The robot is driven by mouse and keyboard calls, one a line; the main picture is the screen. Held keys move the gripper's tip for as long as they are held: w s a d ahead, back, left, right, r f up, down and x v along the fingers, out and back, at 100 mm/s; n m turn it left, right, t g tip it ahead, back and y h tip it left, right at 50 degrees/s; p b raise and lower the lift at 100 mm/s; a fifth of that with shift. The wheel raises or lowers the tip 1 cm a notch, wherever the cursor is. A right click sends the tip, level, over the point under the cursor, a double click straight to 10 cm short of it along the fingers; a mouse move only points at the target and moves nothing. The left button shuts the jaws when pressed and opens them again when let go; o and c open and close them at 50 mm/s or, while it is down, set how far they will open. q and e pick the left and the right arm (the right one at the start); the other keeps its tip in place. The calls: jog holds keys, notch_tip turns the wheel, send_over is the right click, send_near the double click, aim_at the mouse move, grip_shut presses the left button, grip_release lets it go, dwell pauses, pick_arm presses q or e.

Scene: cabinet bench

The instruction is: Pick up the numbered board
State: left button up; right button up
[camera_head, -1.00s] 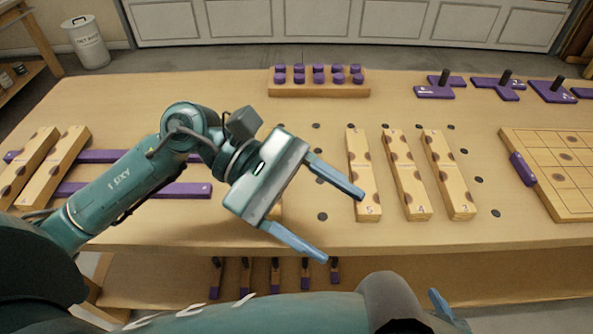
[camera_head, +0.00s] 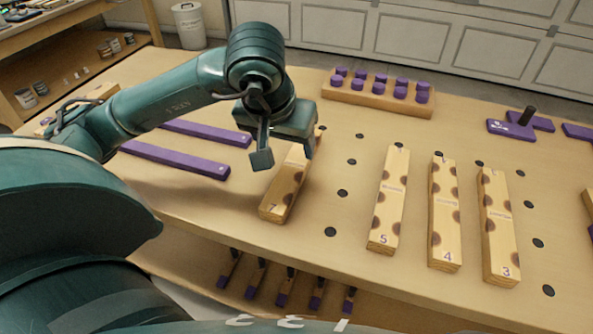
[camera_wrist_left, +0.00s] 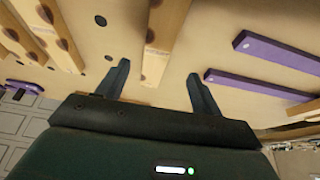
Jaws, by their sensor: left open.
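A pale wooden board with dark spots and the number 7 (camera_head: 281,195) lies flat on the bench. Its far end is hidden under my left gripper (camera_head: 284,152). The gripper is open and points down over that end. In the left wrist view the board (camera_wrist_left: 160,40) runs between the two spread fingers (camera_wrist_left: 159,69). I cannot tell how high the fingertips are above the bench. Three similar boards, numbered 5 (camera_head: 389,200), 4 (camera_head: 443,212) and 3 (camera_head: 498,228), lie to the right. My right gripper is out of view.
Two purple bars (camera_head: 175,158) lie left of the board. A wooden block with purple pegs (camera_head: 376,97) stands at the back. Purple pieces (camera_head: 512,129) lie at the far right. Tools with purple ends (camera_head: 284,287) hang below the front edge. Bare bench with dark holes separates boards 7 and 5.

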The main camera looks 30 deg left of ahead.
aim_at(294, 165)
pick_arm(q)
jog(key=x, duration=0.8)
jog(key=shift+d+f+b, duration=0.2)
jog(key=shift+b, duration=0.1)
jog(key=shift+w, duration=0.1)
jog(key=shift+c, duration=0.6)
jog(key=c, duration=1)
